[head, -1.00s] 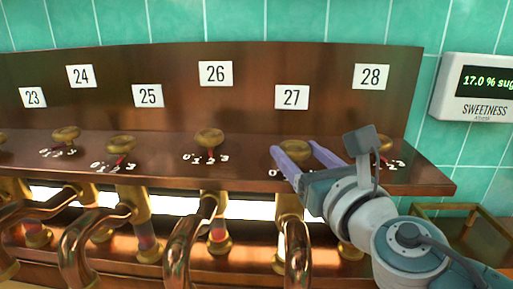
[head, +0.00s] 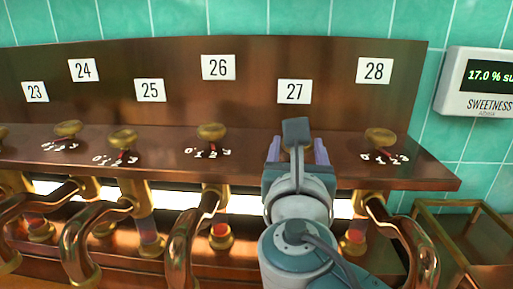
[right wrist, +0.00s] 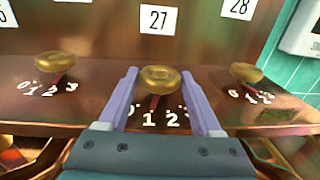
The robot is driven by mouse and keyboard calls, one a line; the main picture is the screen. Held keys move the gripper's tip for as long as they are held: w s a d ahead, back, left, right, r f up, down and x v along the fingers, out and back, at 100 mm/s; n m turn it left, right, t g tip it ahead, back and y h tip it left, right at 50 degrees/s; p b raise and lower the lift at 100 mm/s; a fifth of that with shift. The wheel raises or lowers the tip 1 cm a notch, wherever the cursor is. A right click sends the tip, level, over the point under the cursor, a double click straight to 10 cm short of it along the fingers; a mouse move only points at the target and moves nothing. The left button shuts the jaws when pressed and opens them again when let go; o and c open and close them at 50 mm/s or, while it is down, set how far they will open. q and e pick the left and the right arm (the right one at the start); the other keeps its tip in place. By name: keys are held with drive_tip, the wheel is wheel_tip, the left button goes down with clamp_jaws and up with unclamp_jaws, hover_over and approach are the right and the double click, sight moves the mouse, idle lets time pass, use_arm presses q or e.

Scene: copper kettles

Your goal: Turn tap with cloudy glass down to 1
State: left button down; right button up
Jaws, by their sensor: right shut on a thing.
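A brass tap knob (right wrist: 160,80) under the label 27 (right wrist: 158,20) sits on the copper ledge. My right gripper (right wrist: 159,73) is shut on this knob, a finger on each side. In the head view my right gripper (head: 297,147) hides most of the knob and the pipe below. The knob's red pointer (right wrist: 154,103) points down, close to the 1 on its dial (right wrist: 148,118). The 2 shows beside it; the fingers cover the dial's ends. Tap 27's sight glass is hidden by my arm, so I cannot tell whether it is cloudy. My left gripper is not in view.
Similar knobs stand at 26 (head: 211,132) and 28 (head: 380,137), close on either side. Curved copper spouts (head: 180,240) project below the ledge. A sweetness display (head: 488,82) hangs at right, reading 17.0 %. A brass-edged box (head: 465,210) stands below it.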

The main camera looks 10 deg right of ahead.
drive_tip(key=o, duration=1.4)
drive_tip(key=shift+c, duration=0.2)
drive_tip(key=v, duration=1)
drive_tip(key=shift+r, duration=0.1)
